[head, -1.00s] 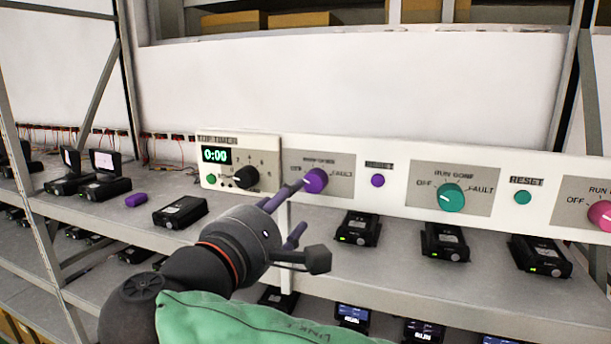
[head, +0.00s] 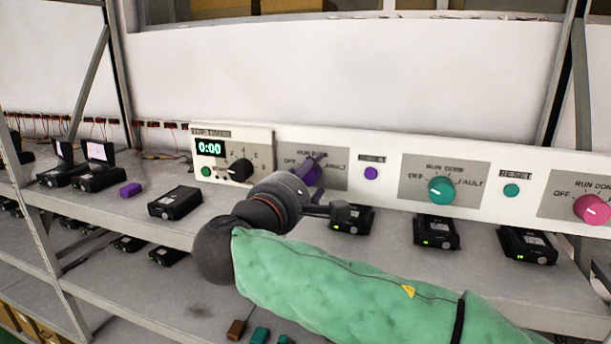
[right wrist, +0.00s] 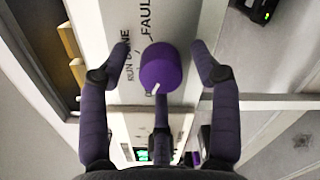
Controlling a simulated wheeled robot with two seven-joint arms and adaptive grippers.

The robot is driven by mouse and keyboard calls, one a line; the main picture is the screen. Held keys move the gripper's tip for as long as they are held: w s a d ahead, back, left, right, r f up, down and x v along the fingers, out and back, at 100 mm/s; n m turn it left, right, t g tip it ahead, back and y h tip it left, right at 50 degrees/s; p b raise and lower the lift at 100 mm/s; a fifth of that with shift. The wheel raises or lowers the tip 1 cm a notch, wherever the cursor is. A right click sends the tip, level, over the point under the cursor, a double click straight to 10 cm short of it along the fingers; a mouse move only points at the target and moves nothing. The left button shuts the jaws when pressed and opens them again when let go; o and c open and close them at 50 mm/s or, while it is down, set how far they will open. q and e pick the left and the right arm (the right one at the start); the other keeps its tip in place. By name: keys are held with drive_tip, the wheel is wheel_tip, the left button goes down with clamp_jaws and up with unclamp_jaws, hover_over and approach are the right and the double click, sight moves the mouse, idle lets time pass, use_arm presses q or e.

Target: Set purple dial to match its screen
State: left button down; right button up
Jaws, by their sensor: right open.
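The purple dial (head: 314,176) is on the white panel, on a grey plate marked OFF, RUN, DONE and FAULT. In the head view my right gripper partly covers it. In the right wrist view the dial (right wrist: 161,66) stands between the spread fingers of my right gripper (right wrist: 158,62), which is open, with gaps at both sides. The dial's white pointer mark faces the bottom of that view, away from the FAULT and DONE lettering. I cannot make out a screen belonging to the purple dial. My left gripper is not in view.
A timer box (head: 232,155) reading 0:00 with a black knob is left of the dial. A purple button (head: 371,173), teal dial (head: 441,190) and pink dial (head: 592,209) are to the right. Black devices (head: 175,203) stand on the shelf below.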

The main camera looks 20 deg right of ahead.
drive_tip(key=shift+c, duration=0.3)
drive_tip(key=shift+a, duration=0.1)
drive_tip(key=c, duration=1.1)
drive_tip(key=shift+f+m+b, duration=0.1)
drive_tip(key=shift+m+b, duration=0.8)
drive_tip(key=shift+b, duration=0.2)
drive_tip(key=m+b, duration=0.3)
drive_tip(key=shift+m+y+b, duration=0.3)
drive_tip(key=shift+m+b, duration=1.45)
drive_tip(key=shift+m, duration=0.15)
